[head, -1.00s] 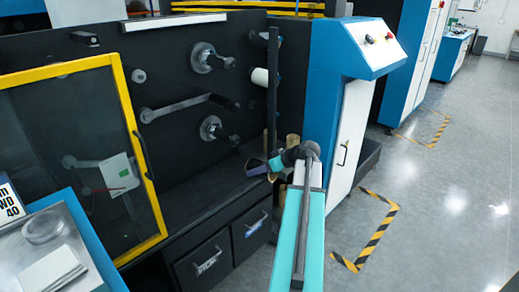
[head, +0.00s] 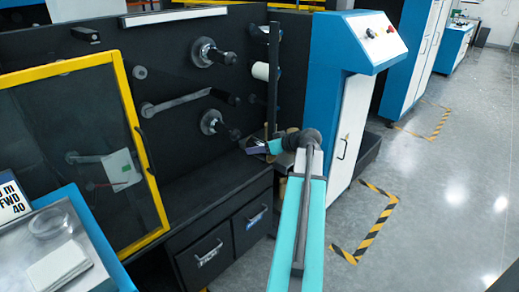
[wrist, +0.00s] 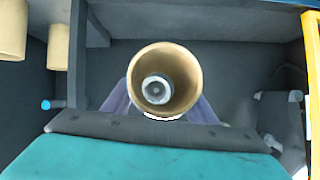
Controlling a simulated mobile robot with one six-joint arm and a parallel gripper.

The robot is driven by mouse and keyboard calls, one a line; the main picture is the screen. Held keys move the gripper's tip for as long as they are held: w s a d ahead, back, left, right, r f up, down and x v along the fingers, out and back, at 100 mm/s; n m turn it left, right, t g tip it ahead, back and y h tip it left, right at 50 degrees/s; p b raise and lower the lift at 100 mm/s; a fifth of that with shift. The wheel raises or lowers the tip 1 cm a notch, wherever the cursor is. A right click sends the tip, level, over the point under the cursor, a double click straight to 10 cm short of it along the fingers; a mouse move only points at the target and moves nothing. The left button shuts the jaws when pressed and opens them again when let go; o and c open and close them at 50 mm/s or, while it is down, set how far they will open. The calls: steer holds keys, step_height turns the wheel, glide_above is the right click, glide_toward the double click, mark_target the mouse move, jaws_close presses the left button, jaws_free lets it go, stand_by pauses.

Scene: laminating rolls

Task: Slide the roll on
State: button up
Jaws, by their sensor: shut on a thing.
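My gripper (head: 266,148) is shut on a purple roll (head: 256,148) near the front of the black machine. In the wrist view the roll's tan core (wrist: 185,70) faces the camera, with purple (wrist: 205,108) film beside it. A grey spindle end (wrist: 156,90) shows through the core, a little left of and below its middle. The dark gripper edge hides the roll's lower part.
An upper spindle (head: 207,52) and a grey lever arm (head: 175,103) stick out of the panel. A yellow-framed door (head: 128,100) is at left. A blue and white cabinet (head: 350,60) stands at right. Tan cores (wrist: 12,30) hang at the wrist view's upper left.

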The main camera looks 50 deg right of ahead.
steer(key=shift+w+d+p, duration=0.2)
steer(key=shift+w+p, duration=0.7)
steer(key=shift+w, duration=1.8)
steer(key=shift+w+d+p, duration=0.2)
steer(key=shift+w+p, duration=0.7)
steer(key=shift+w, duration=1.8)
steer(key=shift+w+d+b, duration=0.2)
steer(key=shift+w+b, duration=0.4)
steer(key=shift+w, duration=2.15)
steer(key=shift+w+d+b, duration=0.2)
steer(key=shift+w+b, duration=0.4)
steer(key=shift+w, duration=2.1)
steer(key=o, duration=1.2)
step_height(320, 180, up, 7)
glide_above(238, 138)
steer(key=s, duration=0.3)
steer(key=shift+w+d, duration=0.2)
steer(key=shift+d, duration=0.25)
